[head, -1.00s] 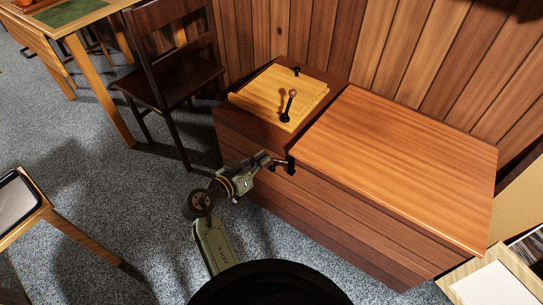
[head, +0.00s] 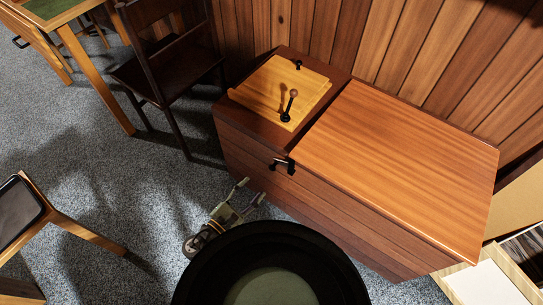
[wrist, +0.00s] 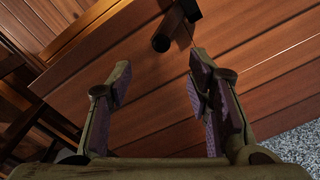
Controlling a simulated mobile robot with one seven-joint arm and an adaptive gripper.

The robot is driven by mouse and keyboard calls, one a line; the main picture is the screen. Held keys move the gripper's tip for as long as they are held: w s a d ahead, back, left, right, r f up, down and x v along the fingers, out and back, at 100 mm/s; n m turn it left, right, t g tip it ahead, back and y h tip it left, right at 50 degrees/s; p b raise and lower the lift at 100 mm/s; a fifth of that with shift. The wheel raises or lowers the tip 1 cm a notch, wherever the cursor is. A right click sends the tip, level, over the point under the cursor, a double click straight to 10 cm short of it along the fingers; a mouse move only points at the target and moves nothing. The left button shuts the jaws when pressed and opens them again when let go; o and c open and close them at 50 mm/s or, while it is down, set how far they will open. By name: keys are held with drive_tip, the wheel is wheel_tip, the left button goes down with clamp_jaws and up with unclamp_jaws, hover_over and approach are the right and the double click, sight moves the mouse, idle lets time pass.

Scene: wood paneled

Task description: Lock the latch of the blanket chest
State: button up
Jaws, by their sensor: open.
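The blanket chest (head: 400,170) is a long reddish-brown wooden box against the panelled wall. Its black latch (head: 284,164) sits on the upper front edge, near the left end of the lighter lid. In the wrist view the latch (wrist: 166,36) shows as a dark rounded handle at the top, beyond the fingertips. My gripper (head: 249,190) is open and empty, low in front of the chest and below and left of the latch, apart from it. In the wrist view both fingers (wrist: 158,80) are spread, with chest front boards between them.
A yellow wooden board (head: 281,92) with a black lever and knob lies on the chest's left part. A dark chair (head: 170,75) stands to the left. A small table with a tablet (head: 17,208) is at far left. A box of records (head: 500,275) is at lower right.

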sight(271, 170)
drive_tip(key=w+d+n, duration=0.1)
drive_tip(key=w+d, duration=0.1)
drive_tip(key=w+d+n+p, duration=0.1)
drive_tip(key=w+d, duration=0.1)
drive_tip(key=w, duration=0.1)
drive_tip(key=w+d, duration=0.2)
drive_tip(key=w, duration=0.1)
drive_tip(key=shift+w+d+f+n+t+p, duration=0.25)
drive_tip(key=shift+d+f+n+t+p, duration=0.05)
drive_tip(key=shift+d+n+p, duration=0.1)
clamp_jaws()
idle(0.5)
